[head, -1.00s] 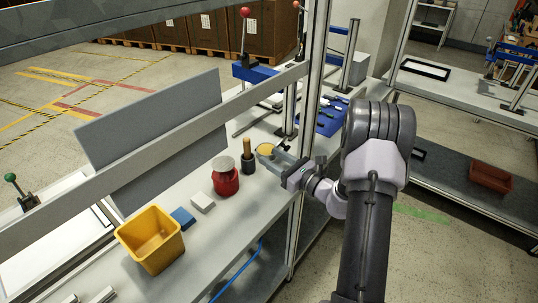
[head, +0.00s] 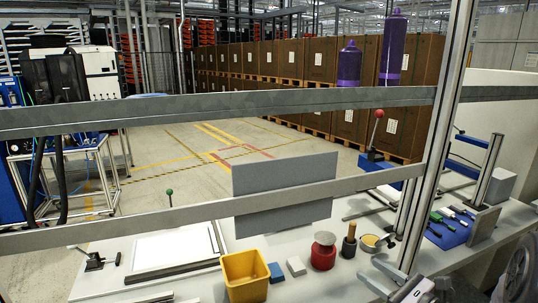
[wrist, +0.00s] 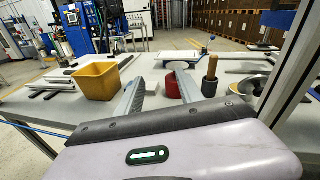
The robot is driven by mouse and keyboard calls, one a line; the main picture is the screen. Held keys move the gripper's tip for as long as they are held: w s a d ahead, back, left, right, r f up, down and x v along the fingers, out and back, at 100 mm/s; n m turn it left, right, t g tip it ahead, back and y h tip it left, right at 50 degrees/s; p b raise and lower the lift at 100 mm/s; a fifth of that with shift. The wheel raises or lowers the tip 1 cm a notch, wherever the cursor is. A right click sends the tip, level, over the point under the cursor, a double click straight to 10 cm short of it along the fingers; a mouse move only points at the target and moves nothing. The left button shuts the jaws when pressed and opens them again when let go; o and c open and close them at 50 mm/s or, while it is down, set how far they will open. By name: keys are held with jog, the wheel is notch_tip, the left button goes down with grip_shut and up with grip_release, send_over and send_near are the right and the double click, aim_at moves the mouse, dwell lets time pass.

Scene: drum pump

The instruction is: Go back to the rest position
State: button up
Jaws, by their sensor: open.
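My gripper (head: 370,272) is at the lower right of the head view, in front of the bench. Its two fingers are apart with nothing between them. In the wrist view the spread fingers (wrist: 159,88) point across the bench toward the red drum pump (wrist: 172,87) and the dark holder with a wooden handle (wrist: 211,76). In the head view the red pump (head: 323,256), with its grey top plate, stands upright on the bench, left of the holder (head: 349,247). A round dish with yellow contents (head: 370,242) sits right of the holder. Most of my arm is outside the head view.
A yellow bin (head: 244,276), blue block (head: 276,272) and white block (head: 296,266) stand left of the pump. A grey panel (head: 285,195) rises behind them. Metal rails (head: 200,216) and an upright post (head: 440,130) frame the bench. A blue tool mat (head: 448,232) lies at right.

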jog(key=s+a+r+n+g, duration=0.45)
jog(key=s+a+n, duration=0.3)
jog(key=a, duration=0.25)
jog(key=s+a+r+n+g, duration=0.3)
jog(key=s+a+n+g, duration=0.3)
jog(key=s+a, duration=0.3)
jog(key=s+d+r+n+t+h, duration=0.1)
jog(key=s+d+n+t+h, duration=0.1)
jog(key=s+n+h, duration=0.5)
jog(key=s+n, duration=0.3)
jog(key=s, duration=0.3)
jog(key=shift+d+r, duration=0.25)
jog(key=shift+d, duration=0.05)
jog(key=shift+c, duration=0.4)
